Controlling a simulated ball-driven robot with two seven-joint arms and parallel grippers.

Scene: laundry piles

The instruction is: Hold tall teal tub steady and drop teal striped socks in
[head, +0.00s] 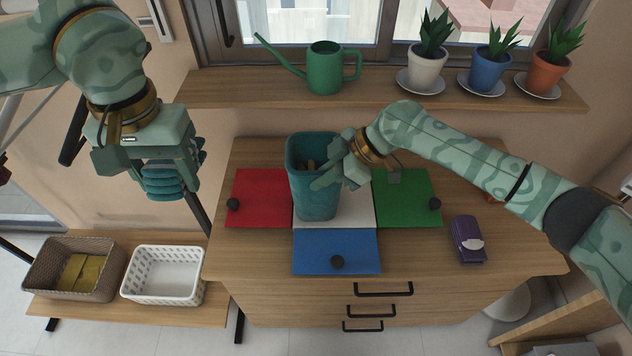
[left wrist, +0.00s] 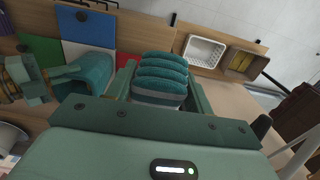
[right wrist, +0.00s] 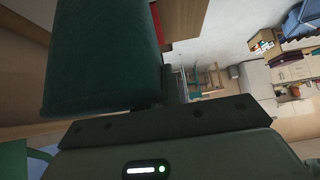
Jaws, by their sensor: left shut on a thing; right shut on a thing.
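The tall teal tub (head: 313,198) stands upright on a white square panel on the wooden dresser; something brownish shows inside its mouth. It also shows in the left wrist view (left wrist: 88,70) and fills the upper left of the right wrist view (right wrist: 100,65). My right gripper (head: 335,174) is shut on the tub at its right side near the rim. My left gripper (head: 166,162) is shut on the teal striped socks (head: 164,186), a rolled bundle with a grey band in the left wrist view (left wrist: 160,75). It holds them in the air, left of the tub and apart from it.
Red (head: 262,190), green (head: 408,188) and blue (head: 336,258) panels with black knobs surround the tub. A purple packet (head: 467,238) lies at right. A shelf behind holds a watering can (head: 325,70) and potted plants. A brown basket (head: 105,285) and white basket (head: 163,295) sit at lower left.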

